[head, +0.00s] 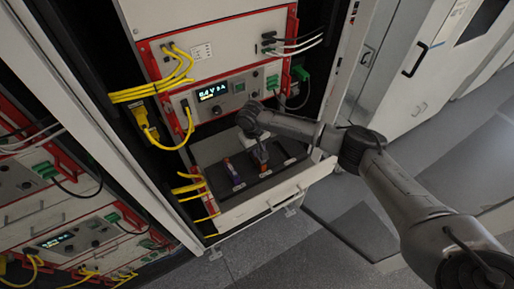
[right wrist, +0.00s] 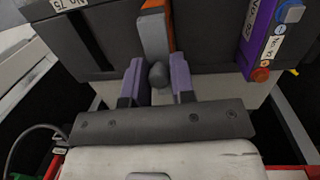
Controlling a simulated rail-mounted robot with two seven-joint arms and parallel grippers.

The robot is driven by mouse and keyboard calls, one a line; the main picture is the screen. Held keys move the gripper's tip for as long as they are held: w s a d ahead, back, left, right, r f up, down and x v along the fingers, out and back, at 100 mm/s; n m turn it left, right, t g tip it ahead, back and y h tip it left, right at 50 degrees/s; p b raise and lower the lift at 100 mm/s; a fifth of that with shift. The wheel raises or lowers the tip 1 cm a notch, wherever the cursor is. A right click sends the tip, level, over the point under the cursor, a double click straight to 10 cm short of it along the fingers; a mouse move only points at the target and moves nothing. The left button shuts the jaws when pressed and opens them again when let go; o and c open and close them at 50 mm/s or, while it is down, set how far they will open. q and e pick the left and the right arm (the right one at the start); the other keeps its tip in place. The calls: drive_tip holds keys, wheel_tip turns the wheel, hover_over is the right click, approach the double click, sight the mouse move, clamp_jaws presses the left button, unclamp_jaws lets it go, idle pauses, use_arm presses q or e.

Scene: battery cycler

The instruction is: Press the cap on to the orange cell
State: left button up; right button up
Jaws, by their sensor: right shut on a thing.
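The orange cell (right wrist: 157,8) shows at the top middle of the right wrist view, standing in a dark slotted tray. A light grey upright piece covers most of its near side. My right gripper (right wrist: 158,84) is just in front of it, its two purple-padded fingers shut on a dark grey rounded knob (right wrist: 158,75), which looks like the cap. I cannot tell whether the knob touches the cell. In the head view my right gripper (head: 259,153) is over the middle of the open drawer and hides most of the cell. My left gripper is not in view.
A purple cell (right wrist: 262,38) with a blue end and an orange end stands to the right in the wrist view. It also shows in the head view (head: 235,178), left of my gripper. The drawer's front wall (head: 280,196) and yellow cables (head: 150,95) lie close by.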

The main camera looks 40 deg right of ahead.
drive_tip(key=o, duration=0.9)
drive_tip(key=shift+c, duration=0.2)
drive_tip(key=o, duration=0.6)
drive_tip(key=shift+r+p, duration=1)
drive_tip(key=shift+r, duration=2.5)
drive_tip(key=shift+c, duration=0.2)
